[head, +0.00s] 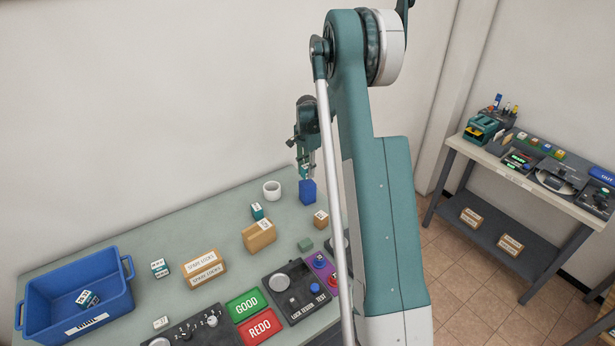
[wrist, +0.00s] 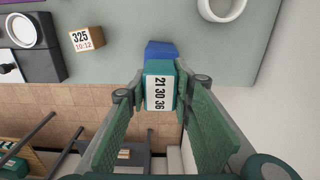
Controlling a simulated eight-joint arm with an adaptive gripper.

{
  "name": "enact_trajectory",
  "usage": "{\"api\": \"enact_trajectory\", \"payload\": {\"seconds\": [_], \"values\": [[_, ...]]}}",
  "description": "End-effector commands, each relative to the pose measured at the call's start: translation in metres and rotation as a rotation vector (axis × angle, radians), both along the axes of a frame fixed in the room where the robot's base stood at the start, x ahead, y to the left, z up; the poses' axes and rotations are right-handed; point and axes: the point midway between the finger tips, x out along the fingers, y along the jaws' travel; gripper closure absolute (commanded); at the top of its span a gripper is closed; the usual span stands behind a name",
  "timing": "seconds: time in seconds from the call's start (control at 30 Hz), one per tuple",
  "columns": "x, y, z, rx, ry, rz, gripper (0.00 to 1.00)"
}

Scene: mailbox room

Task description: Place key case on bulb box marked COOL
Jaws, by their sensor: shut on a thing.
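My gripper (head: 306,168) is at the far right end of the grey-green table. It is shut on a small teal box with a white label reading 21 30 36 (wrist: 158,90), gripped between both fingers in the wrist view. A blue block-like thing (head: 307,192) is just below the held box; it also shows beyond it in the wrist view (wrist: 161,49). I cannot tell whether they touch. Teal-and-white boxes stand on the table (head: 257,211) and further left (head: 160,268); their print is too small to read. I cannot make out the word COOL or tell which thing is the key case.
A white cup (head: 272,190) stands left of the blue thing. A tan box marked 325 (wrist: 86,39) stands nearby. Tan boxes, green GOOD (head: 244,305) and red REDO (head: 260,327) pads and control panels fill the front. A blue mail bin (head: 118,319) is at left.

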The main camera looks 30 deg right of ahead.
Motion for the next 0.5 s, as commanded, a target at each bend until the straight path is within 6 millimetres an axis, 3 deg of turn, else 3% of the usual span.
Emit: {"api": "enact_trajectory", "payload": {"seconds": [0.3,0.5], "values": [[0.000,0.000,-0.030,0.000,0.000,0.000,0.89],[0.000,0.000,-0.033,0.000,0.000,0.000,0.89]]}}
